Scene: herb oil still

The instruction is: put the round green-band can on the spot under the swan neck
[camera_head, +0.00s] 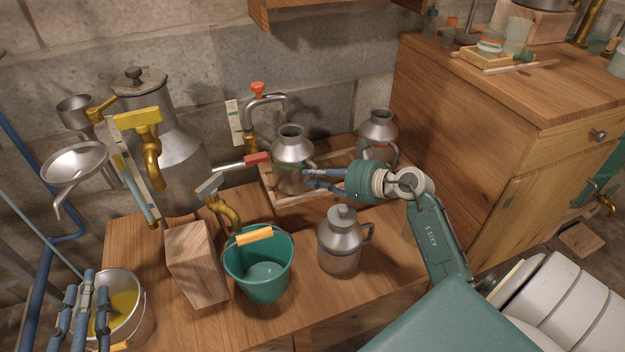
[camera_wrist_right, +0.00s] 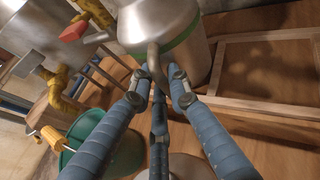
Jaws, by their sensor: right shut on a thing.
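The round green-band can (camera_head: 291,150) is a silver metal can with a narrow neck and a green band, upright near the wall. My right gripper (camera_head: 310,179) is shut on its side handle; the handle between the fingers also shows in the right wrist view (camera_wrist_right: 154,62). The swan neck (camera_head: 268,102) is a bent grey pipe with an orange knob, just above and behind the can's mouth. Whether the can's base touches the surface below is hidden. My left gripper (camera_head: 84,315) is at the lower left, fingers apart, in front of a metal bucket (camera_head: 140,318).
A wooden frame (camera_head: 300,205) lies around the can, with another silver can (camera_head: 379,130) at its far right. A lidded can (camera_head: 341,240), a green bucket (camera_head: 259,268) and a wood block (camera_head: 195,262) stand in front. A red-handled tap (camera_head: 240,163) is close on the left.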

